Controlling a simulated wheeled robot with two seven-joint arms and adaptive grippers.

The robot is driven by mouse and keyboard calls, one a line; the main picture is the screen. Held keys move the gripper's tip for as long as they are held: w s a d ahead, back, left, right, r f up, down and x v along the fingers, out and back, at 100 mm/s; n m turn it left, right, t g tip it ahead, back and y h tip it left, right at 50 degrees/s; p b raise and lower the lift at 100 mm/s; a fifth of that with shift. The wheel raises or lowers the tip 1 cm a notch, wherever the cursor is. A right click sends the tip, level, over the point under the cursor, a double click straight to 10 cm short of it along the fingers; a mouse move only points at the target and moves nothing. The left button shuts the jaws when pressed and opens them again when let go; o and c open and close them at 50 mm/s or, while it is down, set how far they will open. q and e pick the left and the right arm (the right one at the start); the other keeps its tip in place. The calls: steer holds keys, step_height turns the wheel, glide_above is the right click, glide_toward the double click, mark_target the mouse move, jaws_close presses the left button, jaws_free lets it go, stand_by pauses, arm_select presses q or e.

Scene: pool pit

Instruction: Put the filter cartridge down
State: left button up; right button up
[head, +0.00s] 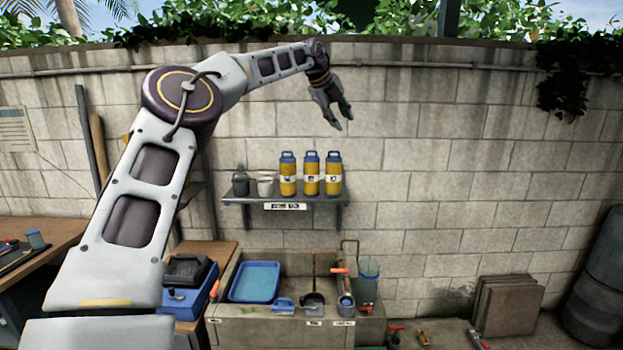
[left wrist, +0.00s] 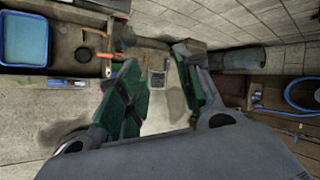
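My left gripper (head: 331,108) is raised in front of the wall, above and to the right of the shelf in the head view. In the left wrist view its green-padded fingers (left wrist: 160,95) are spread apart, with nothing held between them. No object is clearly recognisable as the filter cartridge. Three yellow cylinders with blue caps and white bands (head: 311,175) stand upright on the wall shelf (head: 285,199); I cannot tell whether they are cartridges. My right gripper is in neither view.
A concrete sink unit (head: 275,331) holds a blue tray (head: 254,281), also in the left wrist view (left wrist: 25,40). A blue case (head: 188,293) stands left of it. Brown slabs (head: 506,305) and dark barrels (head: 597,290) stand right. Small tools lie on the floor.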

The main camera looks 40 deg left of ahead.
arm_select(q)
steer(key=s+f+n+g, duration=0.2)
steer(key=s+n+g, duration=0.2)
steer(key=s, duration=0.3)
steer(key=s+f+n+g, duration=0.3)
steer(key=s+n+g, duration=0.1)
steer(key=s+n, duration=0.3)
steer(key=shift+f, duration=0.3)
steer(key=shift+s+n, duration=0.15)
steer(key=shift+n, duration=0.25)
